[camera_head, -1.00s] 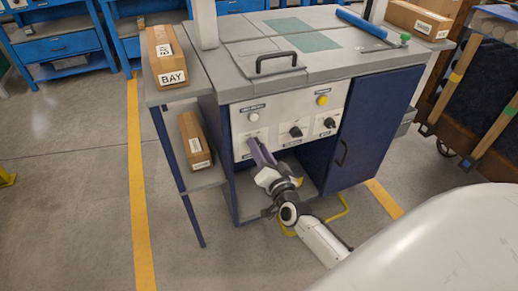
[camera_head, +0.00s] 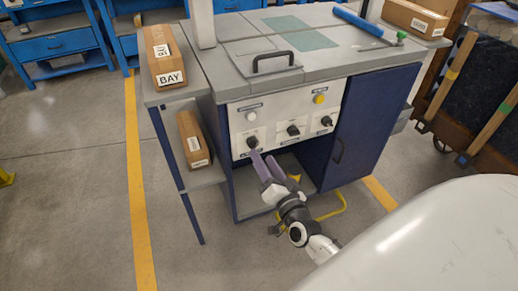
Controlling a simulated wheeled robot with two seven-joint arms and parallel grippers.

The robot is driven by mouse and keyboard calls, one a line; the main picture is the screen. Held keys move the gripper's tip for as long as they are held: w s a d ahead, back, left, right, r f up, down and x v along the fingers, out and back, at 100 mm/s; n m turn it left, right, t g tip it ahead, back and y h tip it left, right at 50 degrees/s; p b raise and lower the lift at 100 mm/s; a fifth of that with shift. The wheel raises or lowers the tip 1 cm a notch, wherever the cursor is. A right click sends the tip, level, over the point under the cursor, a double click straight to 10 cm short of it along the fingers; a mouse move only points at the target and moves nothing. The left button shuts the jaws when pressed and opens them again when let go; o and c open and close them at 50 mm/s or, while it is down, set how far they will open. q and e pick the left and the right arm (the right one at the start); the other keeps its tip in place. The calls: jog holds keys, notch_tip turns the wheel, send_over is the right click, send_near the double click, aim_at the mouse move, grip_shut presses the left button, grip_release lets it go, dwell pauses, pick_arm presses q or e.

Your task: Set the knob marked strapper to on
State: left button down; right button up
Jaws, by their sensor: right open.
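The white control panel (camera_head: 287,121) on the front of the grey-topped cabinet carries three black knobs in a row: a left knob (camera_head: 252,142), a middle knob (camera_head: 293,130) and a right knob (camera_head: 326,121). Their labels are too small to read, so I cannot tell which is marked strapper or how each is set. My right gripper (camera_head: 262,156), with purple fingers, is open and empty, just below and to the right of the left knob. The left knob shows clear above the fingertips; contact is not visible. My left gripper is out of view.
A white button (camera_head: 251,116) and a yellow button (camera_head: 320,99) sit above the knobs. A blue door (camera_head: 372,125) is right of the panel. Boxes stand on the left side shelves, including one marked BAY (camera_head: 165,62). An open shelf space lies under the panel.

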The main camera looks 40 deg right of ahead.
jog(key=shift+v, duration=2.15)
